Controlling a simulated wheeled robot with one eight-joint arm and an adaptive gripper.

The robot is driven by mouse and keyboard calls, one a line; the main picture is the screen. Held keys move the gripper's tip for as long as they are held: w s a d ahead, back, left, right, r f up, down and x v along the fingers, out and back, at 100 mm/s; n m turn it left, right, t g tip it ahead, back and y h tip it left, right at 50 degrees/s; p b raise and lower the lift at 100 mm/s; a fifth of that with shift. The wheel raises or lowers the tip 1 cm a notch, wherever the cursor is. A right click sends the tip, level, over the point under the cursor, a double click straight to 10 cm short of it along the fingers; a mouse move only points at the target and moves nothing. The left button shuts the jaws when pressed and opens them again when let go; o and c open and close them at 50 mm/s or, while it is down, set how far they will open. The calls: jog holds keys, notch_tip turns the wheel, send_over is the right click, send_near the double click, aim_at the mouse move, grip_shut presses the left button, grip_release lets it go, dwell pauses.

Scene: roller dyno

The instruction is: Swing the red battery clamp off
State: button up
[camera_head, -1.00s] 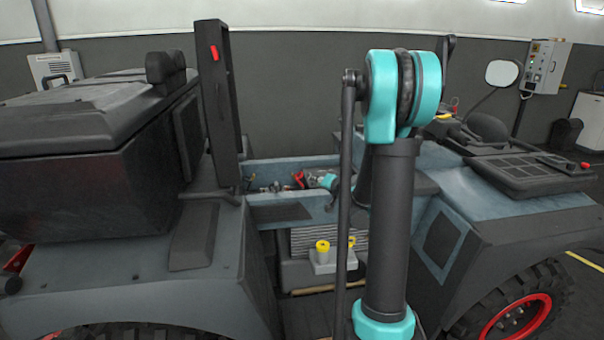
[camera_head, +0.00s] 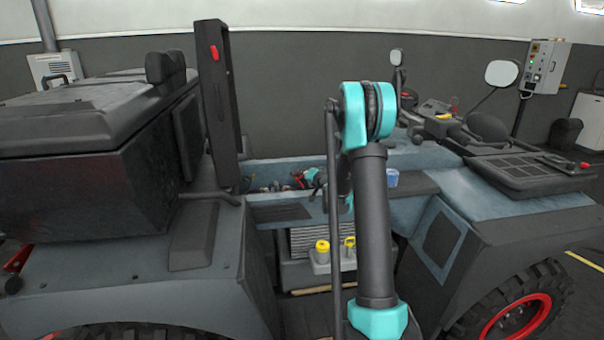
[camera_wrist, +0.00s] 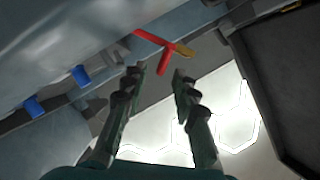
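The red battery clamp (camera_wrist: 160,46) shows in the wrist view as a red T-shaped piece with a brass-coloured end, just beyond my fingertips. My gripper (camera_wrist: 160,74) is open there, its two dark fingers apart with nothing between them. The clamp's red shows small in the head view (camera_head: 297,177), inside the vehicle's open bay. My gripper end is close beside it there, largely hidden by my own arm. I cannot tell from these views how far the fingers are from the clamp.
Two blue caps (camera_wrist: 33,107) sit on the grey body at left in the wrist view. A dark upright panel with a red catch (camera_head: 222,105) stands left of the bay. Yellow-topped items (camera_head: 322,246) are below the bay's front edge.

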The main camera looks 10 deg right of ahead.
jog(key=shift+x, duration=1.5)
grip_shut()
